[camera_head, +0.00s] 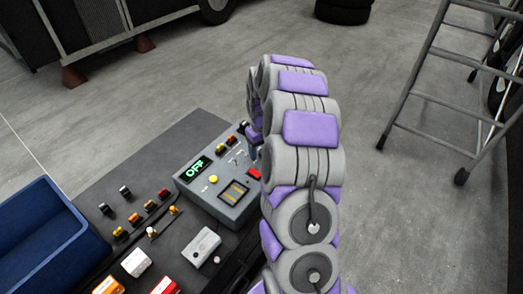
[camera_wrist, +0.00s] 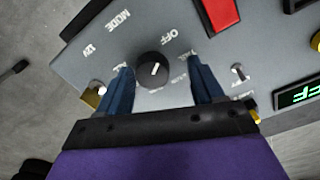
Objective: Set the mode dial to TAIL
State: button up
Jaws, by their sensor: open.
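The mode dial (camera_wrist: 151,72) is a round black knob with a white mark, on the grey control box (camera_head: 203,199). In the wrist view the mark points up and slightly right, roughly towards the OFF lettering. MODE and 12V also show upside down; other labels by the dial are partly hidden or too small to read. My gripper (camera_wrist: 161,68) is open, its two blue fingers on either side of the dial with gaps visible. In the head view my arm hides the dial and most of the gripper. The box's display (camera_head: 196,168) reads OFF in green.
The box also carries a yellow button (camera_head: 212,179), a red switch (camera_head: 254,174) and small toggles. A blue bin (camera_head: 62,243) and several small parts lie on the dark bench at left. A ladder (camera_head: 404,93) stands at right on open floor.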

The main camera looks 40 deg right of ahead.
jog(key=shift+d+f, duration=0.1)
jog(key=shift+d, duration=0.5)
jog(key=shift+d+f, duration=0.1)
jog(key=shift+d, duration=0.15)
jog(key=c, duration=0.3)
jog(key=shift+a, duration=0.55)
jog(key=c, duration=0.5)
jog(key=shift+d, duration=0.2)
jog(key=shift+c, duration=1.3)
jog(key=shift+m+p, duration=0.3)
jog(key=shift+m, duration=0.1)
jog(key=m+p, duration=0.3)
jog(key=m, duration=0.1)
jog(key=shift+r, duration=0.2)
jog(key=shift+m+p, duration=1.1)
jog(key=shift+m, duration=1.4)
jog(key=shift+f, duration=0.1)
